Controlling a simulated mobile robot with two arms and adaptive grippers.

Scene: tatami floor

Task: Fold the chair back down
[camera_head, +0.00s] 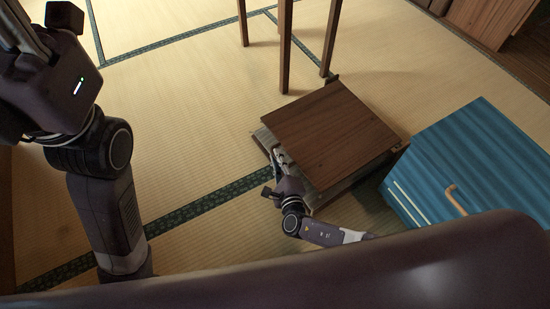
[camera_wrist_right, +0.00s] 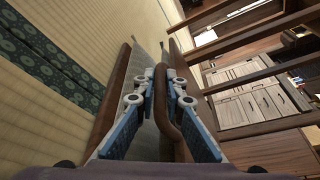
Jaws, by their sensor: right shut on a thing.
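The chair's back, a dark brown wooden panel (camera_head: 325,128), lies low over the paler lower part (camera_head: 268,140) of the chair on the floor. A gap shows between the two at the near left edge. My right gripper (camera_head: 278,160) is at this left edge. In the right wrist view its two blue-padded fingers (camera_wrist_right: 161,98) are shut on a brown rounded edge of the panel (camera_wrist_right: 162,125). Another brown edge and a grey surface of the chair (camera_wrist_right: 145,95) run beside it. My left arm rises at the left; its fingers do not show.
A blue ribbed cabinet (camera_head: 475,160) with an orange handle stands close to the chair's right. Thin wooden legs (camera_head: 285,50) stand just behind the chair. Wooden furniture (camera_head: 485,20) is at the top right. The tatami floor (camera_head: 185,120) left of the chair is clear.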

